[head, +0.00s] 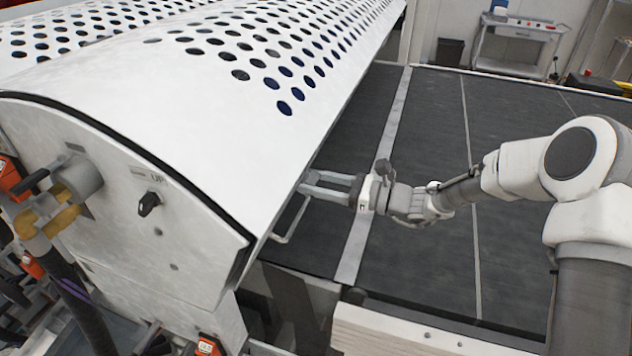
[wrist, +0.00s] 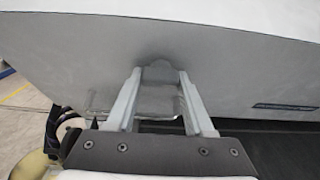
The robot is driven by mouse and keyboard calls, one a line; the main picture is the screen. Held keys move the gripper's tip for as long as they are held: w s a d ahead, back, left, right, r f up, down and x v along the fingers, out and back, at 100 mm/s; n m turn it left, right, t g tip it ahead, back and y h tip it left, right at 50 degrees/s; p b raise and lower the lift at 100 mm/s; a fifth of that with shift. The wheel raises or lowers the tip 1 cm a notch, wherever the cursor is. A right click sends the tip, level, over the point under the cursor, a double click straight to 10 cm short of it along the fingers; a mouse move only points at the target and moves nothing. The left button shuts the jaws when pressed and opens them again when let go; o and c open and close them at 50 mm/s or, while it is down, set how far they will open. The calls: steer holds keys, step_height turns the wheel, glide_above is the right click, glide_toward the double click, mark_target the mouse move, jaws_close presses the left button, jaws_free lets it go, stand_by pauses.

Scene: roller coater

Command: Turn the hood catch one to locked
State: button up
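My gripper (head: 308,182) is at the lower edge of the big white perforated hood (head: 200,100), its fingers pointing at the hood's side. In the wrist view my gripper (wrist: 160,76) is open, with its two fingers apart. Between the fingertips is a rounded grey shape (wrist: 158,72) against the hood face; I cannot tell whether it is a catch or a shadow, or whether the fingers touch it. A black knob (head: 149,203) sits on the hood's end panel, beside a small label reading "UP". I cannot tell which part is hood catch one.
A thin bar handle (head: 292,222) hangs below the hood edge; it also shows behind the fingers in the wrist view (wrist: 162,118). A dark flat conveyor bed (head: 430,140) lies under my arm. A grey cart (head: 520,32) stands at the back. Pipes and valves crowd the left end.

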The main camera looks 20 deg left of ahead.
jaws_close()
